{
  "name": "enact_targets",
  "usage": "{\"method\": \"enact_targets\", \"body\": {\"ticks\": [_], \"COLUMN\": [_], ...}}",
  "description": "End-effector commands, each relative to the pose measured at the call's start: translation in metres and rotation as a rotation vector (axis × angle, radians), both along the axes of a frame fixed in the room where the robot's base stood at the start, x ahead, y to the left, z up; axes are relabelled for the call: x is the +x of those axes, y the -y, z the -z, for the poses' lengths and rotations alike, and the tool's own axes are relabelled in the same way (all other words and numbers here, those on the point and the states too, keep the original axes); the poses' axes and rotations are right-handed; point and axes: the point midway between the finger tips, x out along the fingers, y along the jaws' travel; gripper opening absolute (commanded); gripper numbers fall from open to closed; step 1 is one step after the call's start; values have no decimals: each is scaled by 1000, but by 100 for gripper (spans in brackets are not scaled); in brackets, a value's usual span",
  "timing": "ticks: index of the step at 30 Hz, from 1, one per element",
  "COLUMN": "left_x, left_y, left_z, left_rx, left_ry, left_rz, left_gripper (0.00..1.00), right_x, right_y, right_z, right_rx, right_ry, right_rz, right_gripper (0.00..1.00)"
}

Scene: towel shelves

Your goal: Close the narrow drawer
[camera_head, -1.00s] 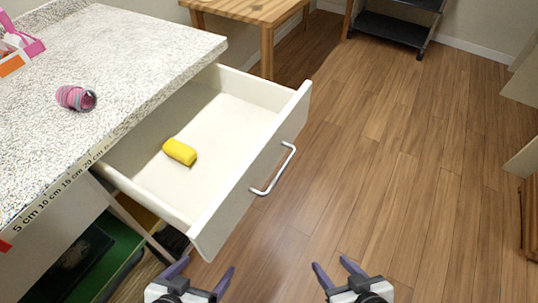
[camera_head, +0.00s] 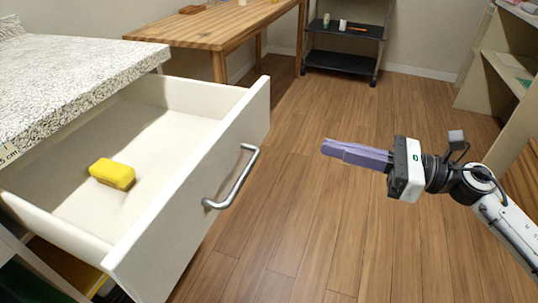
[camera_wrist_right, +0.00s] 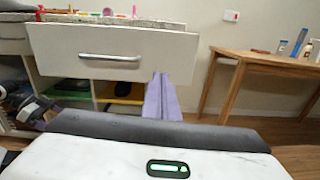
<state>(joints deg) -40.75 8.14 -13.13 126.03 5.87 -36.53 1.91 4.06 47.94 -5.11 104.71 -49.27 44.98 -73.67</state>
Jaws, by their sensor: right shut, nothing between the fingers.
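The white drawer (camera_head: 185,215) under the speckled counter stands pulled out, with a silver bar handle (camera_head: 232,178) on its front. A yellow block (camera_head: 112,174) lies inside it. My right gripper (camera_head: 324,147) is shut and empty, to the right of the drawer front and apart from it, its purple fingers pointing left toward it. In the right wrist view the drawer front (camera_wrist_right: 150,52) and handle (camera_wrist_right: 109,57) face the camera, with the purple fingers (camera_wrist_right: 161,82) below and right of the handle. My left gripper is not in the head view.
The speckled countertop (camera_head: 70,70) is above the drawer. A wooden table (camera_head: 215,30) stands behind it, and a black wheeled shelf (camera_head: 343,62) stands farther back. A pale shelf unit (camera_head: 490,75) is at the right. The wood floor (camera_head: 310,215) in the middle is clear.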

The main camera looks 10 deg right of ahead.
Motion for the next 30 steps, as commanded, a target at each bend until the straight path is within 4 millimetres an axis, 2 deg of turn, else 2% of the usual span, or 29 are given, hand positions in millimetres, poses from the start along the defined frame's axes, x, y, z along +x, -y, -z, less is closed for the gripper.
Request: {"method": "enact_targets", "body": {"ticks": [4, 8, 21, 25, 30], "left_x": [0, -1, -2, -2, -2], "left_y": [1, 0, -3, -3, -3], "left_z": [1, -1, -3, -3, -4], "left_rx": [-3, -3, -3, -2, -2], "left_ry": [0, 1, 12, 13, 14], "left_rz": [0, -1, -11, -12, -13], "left_gripper": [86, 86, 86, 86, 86], "right_x": [2, 11, 56, 64, 68], "right_y": [-5, -22, -99, -113, -120], "right_z": [0, -2, -1, 0, 0], "right_rx": [-58, -53, -47, -48, -49], "right_ry": [48, 47, 42, 41, 40], "right_rz": [-21, -22, -20, -19, -18], "right_gripper": [0, 0, 0, 0, 0]}}
